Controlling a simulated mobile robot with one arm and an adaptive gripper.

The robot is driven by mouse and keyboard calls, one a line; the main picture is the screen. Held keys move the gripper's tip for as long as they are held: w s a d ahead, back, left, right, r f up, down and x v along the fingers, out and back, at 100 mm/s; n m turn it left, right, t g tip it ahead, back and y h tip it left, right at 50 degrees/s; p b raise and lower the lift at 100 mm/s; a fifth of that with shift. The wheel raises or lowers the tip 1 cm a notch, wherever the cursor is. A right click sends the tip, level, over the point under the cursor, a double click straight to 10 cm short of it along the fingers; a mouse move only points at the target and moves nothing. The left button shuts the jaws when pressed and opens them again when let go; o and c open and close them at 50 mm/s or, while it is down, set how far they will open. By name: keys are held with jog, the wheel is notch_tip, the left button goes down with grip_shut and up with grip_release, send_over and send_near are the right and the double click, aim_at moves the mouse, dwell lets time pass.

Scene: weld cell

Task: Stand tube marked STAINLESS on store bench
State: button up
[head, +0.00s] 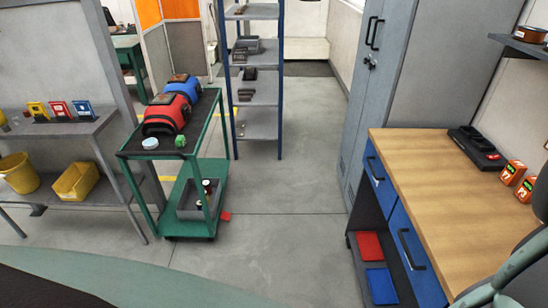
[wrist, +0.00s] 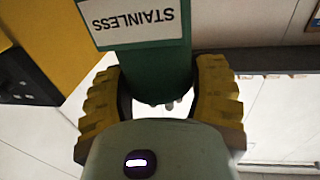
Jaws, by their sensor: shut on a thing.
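In the wrist view, a green tube (wrist: 158,64) with a white label reading STAINLESS sits between the two yellow ribbed fingers of my gripper (wrist: 160,82). The fingers are shut on it from both sides. The lettering appears upside down in this view, and the tube's upper part runs out of the frame. The head view shows neither the tube nor my gripper. A bench with a wooden top (head: 428,165) and blue drawers stands at the right of the head view. A grey bench (head: 58,134) stands at the left. No sign tells which is the store bench.
A green cart (head: 207,135) carries red and blue bags. A blue-posted shelf rack (head: 259,87) stands behind it, and a grey cabinet (head: 385,85) beside the wooden bench. A dark charger (head: 473,146) and orange boxes (head: 513,172) occupy that bench's far right.

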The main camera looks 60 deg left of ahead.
jog(key=w+p, duration=0.3)
jog(key=w, duration=0.9)
jog(key=shift+a+f, duration=0.35)
jog(key=shift+a, duration=0.05)
jog(key=shift+f, duration=0.1)
jog(key=shift+f+b, duration=0.45)
jog(key=shift+f, duration=1.3)
jog(key=o, duration=1.3)
jog(key=shift+f, duration=0.1)
